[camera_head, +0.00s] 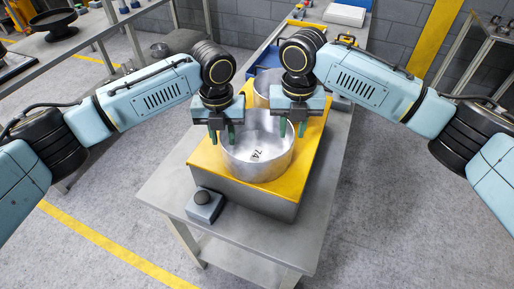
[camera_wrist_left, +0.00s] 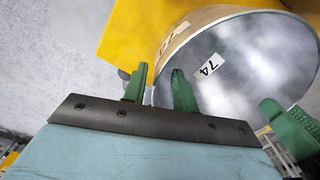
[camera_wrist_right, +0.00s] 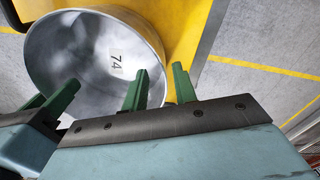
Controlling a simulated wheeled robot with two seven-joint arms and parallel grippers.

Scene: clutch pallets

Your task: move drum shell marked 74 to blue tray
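The drum shell marked 74 (camera_head: 258,165) is an open silver cylinder standing on a yellow-topped pallet (camera_head: 205,153). Its white 74 label shows inside in the left wrist view (camera_wrist_left: 232,85) and right wrist view (camera_wrist_right: 85,62). My left gripper (camera_head: 222,133) is at the shell's left rim, open, one finger inside the wall and one outside. My right gripper (camera_head: 292,128) straddles the right rim the same way, also open. Gaps between fingers and wall show in both wrist views. A bluish edge (camera_head: 250,73) behind the grippers may be the blue tray; most of it is hidden.
A second silver shell (camera_head: 263,84) stands just behind, partly hidden by my grippers. A grey box with a dark knob (camera_head: 204,204) sits at the table's front left. The grey table (camera_head: 328,165) has a bare strip on the right. A shelf stands at left.

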